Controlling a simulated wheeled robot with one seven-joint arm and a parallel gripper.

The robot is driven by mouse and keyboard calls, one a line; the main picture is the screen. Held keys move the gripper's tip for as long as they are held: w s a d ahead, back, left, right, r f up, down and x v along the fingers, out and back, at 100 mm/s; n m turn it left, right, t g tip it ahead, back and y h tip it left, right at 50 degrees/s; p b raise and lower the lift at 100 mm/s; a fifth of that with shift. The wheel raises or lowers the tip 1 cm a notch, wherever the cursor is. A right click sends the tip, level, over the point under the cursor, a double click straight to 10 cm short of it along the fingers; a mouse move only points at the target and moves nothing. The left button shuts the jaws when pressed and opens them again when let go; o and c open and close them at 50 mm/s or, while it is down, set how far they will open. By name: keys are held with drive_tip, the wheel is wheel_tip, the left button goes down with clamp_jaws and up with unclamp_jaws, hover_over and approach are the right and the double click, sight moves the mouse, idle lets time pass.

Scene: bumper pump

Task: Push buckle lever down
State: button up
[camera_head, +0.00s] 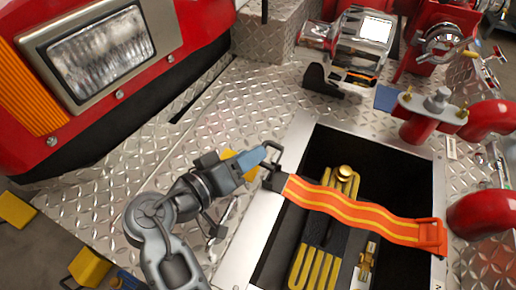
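An orange strap (355,212) with yellow stripes runs across an open compartment in the head view. A dark buckle (273,180) joins its left end at the compartment's metal rim, and a thin dark lever loop (273,149) stands up from it. My gripper (264,155) is at the left of the buckle, its blue-grey finger end right by the lever loop. I cannot tell whether it touches the loop. The fingers are seen from the side, so their opening is hidden.
The compartment has a metal rim (257,224) and holds a yellow-ribbed item (313,268). An orange end fitting (432,236) is at the strap's right end. Red pipes (485,213) stand at the right. Bare tread plate (215,125) lies behind my gripper.

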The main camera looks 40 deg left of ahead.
drive_tip(key=shift+x, duration=1.65)
clamp_jaws()
drive_tip(key=shift+f, duration=0.1)
